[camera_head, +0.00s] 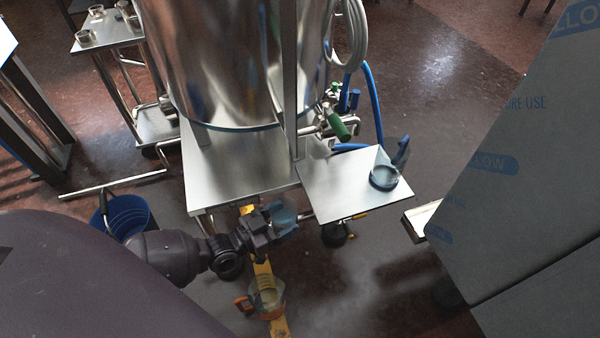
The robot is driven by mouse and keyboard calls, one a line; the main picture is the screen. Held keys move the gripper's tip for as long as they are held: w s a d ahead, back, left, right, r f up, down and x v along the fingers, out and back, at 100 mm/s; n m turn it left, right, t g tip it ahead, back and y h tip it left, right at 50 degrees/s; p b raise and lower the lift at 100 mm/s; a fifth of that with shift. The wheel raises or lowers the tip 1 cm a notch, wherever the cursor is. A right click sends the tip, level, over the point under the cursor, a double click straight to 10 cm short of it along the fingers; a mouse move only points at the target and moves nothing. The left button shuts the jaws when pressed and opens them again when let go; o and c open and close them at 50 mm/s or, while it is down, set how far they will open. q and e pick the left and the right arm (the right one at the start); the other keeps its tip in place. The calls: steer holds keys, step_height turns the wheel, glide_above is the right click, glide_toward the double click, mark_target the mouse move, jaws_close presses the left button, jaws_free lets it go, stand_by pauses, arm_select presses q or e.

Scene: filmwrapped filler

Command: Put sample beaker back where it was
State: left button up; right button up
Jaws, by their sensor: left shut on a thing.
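My left gripper (272,226) reaches in from the left, low in front of the steel stand. My right gripper is not in view.
A large steel tank (225,60) stands on the stand, with a green-handled valve (339,127) and blue hose. Below are a clear vessel with orange (268,300) and a yellow strip. A blue bucket (126,214) is left; a film-wrapped cabinet (520,170) is right.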

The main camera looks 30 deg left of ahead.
arm_select(q)
steer(key=shift+v, duration=0.75)
steer(key=shift+s+a, duration=0.1)
steer(key=shift+s, duration=0.15)
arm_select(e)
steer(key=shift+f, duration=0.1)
arm_select(q)
steer(key=s+d+r+m+h+p, duration=0.1)
steer(key=d+r+p, duration=0.4)
steer(key=r, duration=0.5)
steer(key=s+d+r+p, duration=0.1)
steer(key=d+r+p, duration=0.2)
steer(key=d+r, duration=0.55)
steer(key=s+a+r+n+y+p, duration=0.1)
steer(key=a+r+n+y+p, duration=0.1)
steer(key=r, duration=0.7)
steer(key=s+a+r+n+t+y+p, duration=0.1)
steer(key=a+r+n+y+p, duration=0.2)
steer(key=r+y, duration=0.3)
step_height(320, 180, up, 3)
steer(key=shift+s+a+r+n+t, duration=0.2)
steer(key=shift+a+n+t, duration=0.15)
steer(key=shift+a, duration=0.55)
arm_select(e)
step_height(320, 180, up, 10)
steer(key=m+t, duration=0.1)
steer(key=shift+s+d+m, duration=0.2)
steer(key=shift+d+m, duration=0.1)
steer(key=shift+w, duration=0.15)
